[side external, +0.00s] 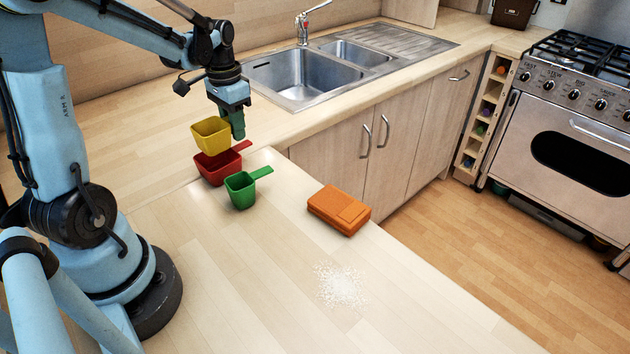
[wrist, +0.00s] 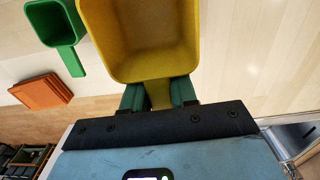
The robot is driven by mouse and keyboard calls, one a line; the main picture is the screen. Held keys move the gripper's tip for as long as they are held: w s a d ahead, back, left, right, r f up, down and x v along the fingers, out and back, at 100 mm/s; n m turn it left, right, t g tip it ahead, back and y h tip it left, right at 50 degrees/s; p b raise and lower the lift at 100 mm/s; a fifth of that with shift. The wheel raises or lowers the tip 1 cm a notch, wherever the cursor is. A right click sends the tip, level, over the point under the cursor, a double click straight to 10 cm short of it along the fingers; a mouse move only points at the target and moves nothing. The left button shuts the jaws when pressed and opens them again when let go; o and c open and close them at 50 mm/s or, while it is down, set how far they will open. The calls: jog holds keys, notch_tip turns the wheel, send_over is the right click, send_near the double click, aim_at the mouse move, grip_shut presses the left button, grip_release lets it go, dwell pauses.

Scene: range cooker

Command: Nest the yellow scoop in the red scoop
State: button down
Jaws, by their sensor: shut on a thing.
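The yellow scoop (side external: 210,133) is held upright in the air by my gripper (side external: 237,133), which is shut on its handle. In the wrist view the yellow scoop (wrist: 140,40) fills the top middle, with its handle between my green fingers (wrist: 158,97). The red scoop (side external: 217,168) stands on the counter with its handle pointing to the upper right. In the side view the yellow scoop appears just above the red scoop and overlaps its back rim. The exact gap between them cannot be told. The red scoop is hidden in the wrist view.
A green scoop (side external: 240,190) stands close in front of the red scoop. An orange box-like item (side external: 339,210) lies to its right near the counter edge. A patch of white powder (side external: 340,286) lies on the front counter. A sink (side external: 305,75) is behind.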

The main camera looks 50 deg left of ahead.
aim_at(238, 147)
jog(key=shift+f, duration=3.4)
jog(key=shift+w, duration=0.1)
jog(key=c, duration=0.8)
grip_release()
jog(key=shift+r, duration=0.1)
notch_tip(238, 147, up, 12)
